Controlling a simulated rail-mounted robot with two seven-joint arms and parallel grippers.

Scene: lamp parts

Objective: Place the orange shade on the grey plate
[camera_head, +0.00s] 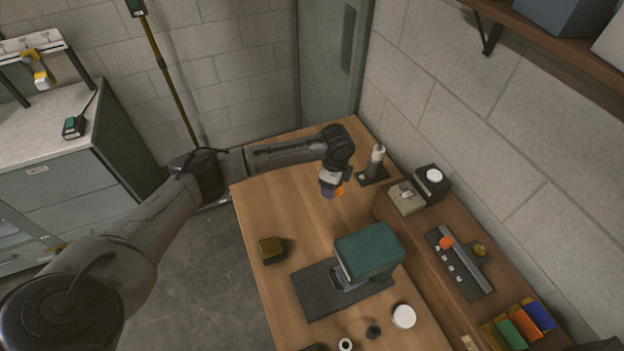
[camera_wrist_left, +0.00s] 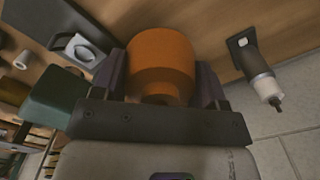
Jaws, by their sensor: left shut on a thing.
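My left gripper (camera_head: 333,187) is shut on the orange shade (camera_wrist_left: 161,62), which sits between its two dark fingers in the left wrist view. In the head view only a little of the orange shade (camera_head: 340,191) shows under the gripper, over the far part of the table. A grey plate with a pale round ring (camera_wrist_left: 82,50) lies on the dark mat beside the green box, apart from the shade. In the head view the green box hides much of this grey plate (camera_head: 343,283). My right gripper is not in view.
The green box (camera_head: 368,252) stands over the dark mat (camera_head: 315,294). A bottle-like tool (camera_head: 376,160) stands right of the gripper. White and dark round parts (camera_head: 403,316) lie at the near side.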

